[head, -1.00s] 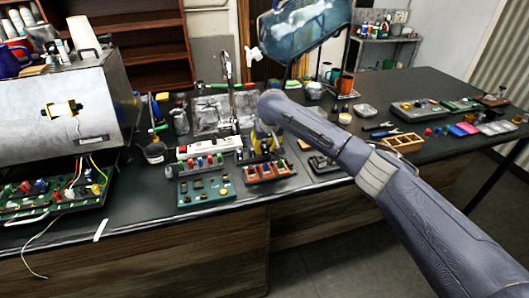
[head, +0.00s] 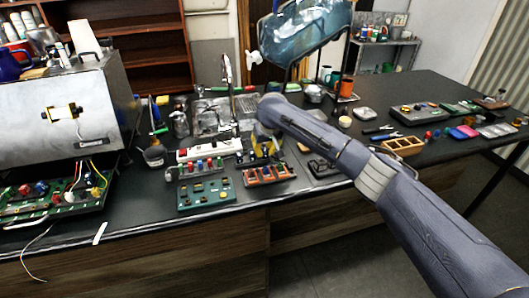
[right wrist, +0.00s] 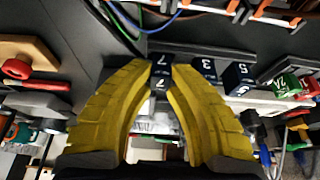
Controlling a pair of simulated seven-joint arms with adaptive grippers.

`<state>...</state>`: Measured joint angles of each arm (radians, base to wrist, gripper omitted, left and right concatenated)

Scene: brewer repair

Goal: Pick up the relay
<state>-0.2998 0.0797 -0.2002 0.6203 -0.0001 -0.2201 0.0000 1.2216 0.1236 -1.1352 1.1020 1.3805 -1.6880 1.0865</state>
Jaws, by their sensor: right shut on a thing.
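My right gripper (head: 266,146) is over the black-and-orange board (head: 268,174) near the front of the bench. Its yellow fingers also show in the right wrist view (right wrist: 160,72), closed in on a small dark block marked 7, which I take to be the relay (right wrist: 160,84). Similar dark blocks numbered 3 (right wrist: 207,70) and 5 (right wrist: 240,74) sit beside it. In the head view my forearm and fingers hide the held block. I cannot tell whether it is clear of the surface. My left gripper is not in view.
A green board (head: 206,193) and a white power strip (head: 209,149) lie just left of the gripper. A metal brewer housing (head: 62,110) stands at the left. A wooden tray (head: 402,146) lies to the right. The bench's front edge is close.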

